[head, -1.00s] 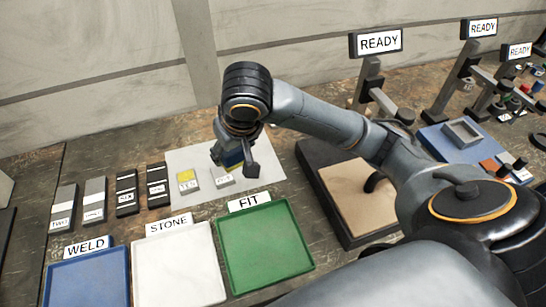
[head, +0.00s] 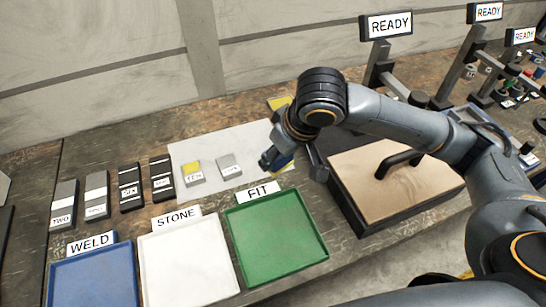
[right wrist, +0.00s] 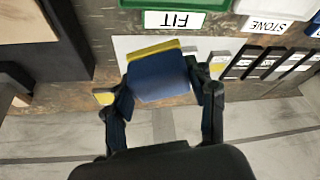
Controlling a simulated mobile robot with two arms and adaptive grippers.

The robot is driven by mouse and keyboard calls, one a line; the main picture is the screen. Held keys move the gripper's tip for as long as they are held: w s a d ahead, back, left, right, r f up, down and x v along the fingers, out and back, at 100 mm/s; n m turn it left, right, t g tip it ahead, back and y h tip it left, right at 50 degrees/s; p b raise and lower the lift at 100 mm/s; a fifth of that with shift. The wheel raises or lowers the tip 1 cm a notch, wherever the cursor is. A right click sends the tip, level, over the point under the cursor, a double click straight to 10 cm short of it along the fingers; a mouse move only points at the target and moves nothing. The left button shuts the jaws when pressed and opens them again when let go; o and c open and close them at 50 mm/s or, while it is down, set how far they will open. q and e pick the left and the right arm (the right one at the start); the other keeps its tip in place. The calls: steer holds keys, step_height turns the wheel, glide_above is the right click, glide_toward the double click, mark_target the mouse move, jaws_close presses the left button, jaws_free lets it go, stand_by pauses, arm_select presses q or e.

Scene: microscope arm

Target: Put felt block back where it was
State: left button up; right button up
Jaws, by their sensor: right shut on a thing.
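My right gripper (head: 293,165) is shut on a blue block with a yellow edge, which I take for the felt block (right wrist: 160,78). In the right wrist view the gripper (right wrist: 166,92) has a finger on either side of it. In the head view the blue block (head: 284,163) is mostly hidden by the gripper. It is held above the bench, near the right edge of the pale sheet (head: 245,148) and behind the green FIT tray (head: 235,250). My left gripper is not in view.
Small labelled blocks, one yellow-topped (head: 192,168) and one grey (head: 229,164), lie on the sheet. Several dark and grey bars stand left. Another yellow piece (head: 279,103) lies behind my arm. A black-framed board with a handle (head: 400,165) is to the right. White STONE tray (head: 190,265) and blue WELD tray (head: 95,280) are in front.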

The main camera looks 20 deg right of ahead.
steer(key=shift+w+f, duration=0.2)
steer(key=shift+f, duration=0.1)
steer(key=w+f, duration=0.2)
steer(key=w, duration=0.2)
steer(key=w+d+f+p, duration=0.1)
steer(key=w+f, duration=0.2)
steer(key=w, duration=0.1)
steer(key=w+d+f, duration=0.1)
steer(key=w+f, duration=0.2)
steer(key=w, duration=0.1)
steer(key=shift+w+f, duration=0.1)
steer(key=shift+f, duration=0.1)
steer(key=shift+w+f, duration=0.4)
steer(key=shift+f, duration=0.1)
steer(key=shift+w+f+p, duration=0.1)
steer(key=shift+f+p, duration=0.45)
steer(key=shift+f, duration=1.15)
steer(key=shift+f, duration=0.15)
steer(key=o, duration=1)
steer(key=v, duration=1.2)
